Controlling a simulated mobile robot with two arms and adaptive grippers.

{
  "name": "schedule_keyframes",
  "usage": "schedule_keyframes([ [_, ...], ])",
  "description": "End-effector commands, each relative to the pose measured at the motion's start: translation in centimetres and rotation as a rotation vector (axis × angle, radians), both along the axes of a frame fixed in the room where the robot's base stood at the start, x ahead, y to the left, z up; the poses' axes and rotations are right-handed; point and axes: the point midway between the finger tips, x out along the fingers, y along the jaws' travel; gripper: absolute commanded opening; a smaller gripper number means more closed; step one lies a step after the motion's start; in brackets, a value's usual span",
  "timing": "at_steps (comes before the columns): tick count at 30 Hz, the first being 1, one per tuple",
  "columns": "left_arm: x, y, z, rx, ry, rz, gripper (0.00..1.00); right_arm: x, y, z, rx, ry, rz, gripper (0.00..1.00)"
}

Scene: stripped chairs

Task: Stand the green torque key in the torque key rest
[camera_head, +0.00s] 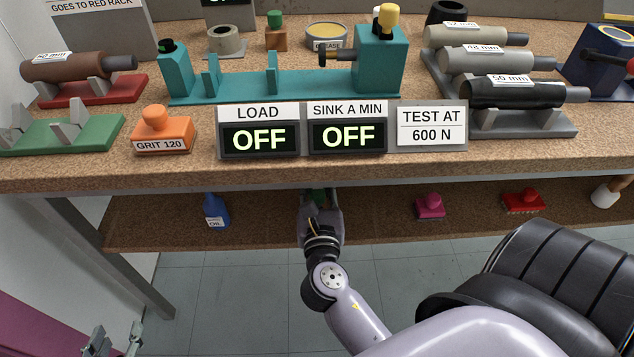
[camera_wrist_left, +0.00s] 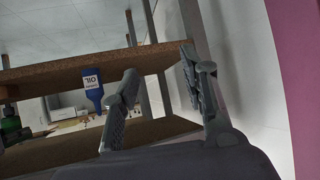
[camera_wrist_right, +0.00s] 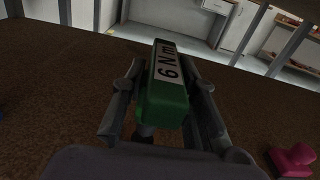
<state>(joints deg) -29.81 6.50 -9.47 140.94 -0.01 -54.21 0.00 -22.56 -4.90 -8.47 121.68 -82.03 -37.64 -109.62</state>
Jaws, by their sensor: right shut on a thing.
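The green torque key (camera_wrist_right: 164,103), with a white label reading 6 N·m, is between the fingers of my right gripper (camera_wrist_right: 165,105) in the right wrist view. The fingers press its two sides. In the head view my right gripper (camera_head: 320,198) is at the lower shelf, below the bench's front edge, with a bit of green showing. My left gripper (camera_head: 103,343) is low at the lower left of the head view. It is open and empty in the left wrist view (camera_wrist_left: 160,95). I cannot make out the torque key rest for certain.
A blue oil bottle (camera_head: 216,211), a magenta stamp-shaped thing (camera_head: 430,206) and a red brush (camera_head: 523,202) stand on the lower shelf (camera_head: 265,232). The bench top (camera_head: 60,172) overhangs it.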

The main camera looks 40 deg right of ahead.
Motion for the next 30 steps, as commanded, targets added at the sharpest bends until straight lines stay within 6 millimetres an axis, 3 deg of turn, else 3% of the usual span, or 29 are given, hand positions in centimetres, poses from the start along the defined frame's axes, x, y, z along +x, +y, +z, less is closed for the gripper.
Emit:
schedule_keyframes([
  [30, -2.2, 0.8, -2.0, 0.032, 0.136, 0.008, 0.4, 0.0, 0.0, 0.1, -0.001, -0.001, 0.0, 0.0],
])
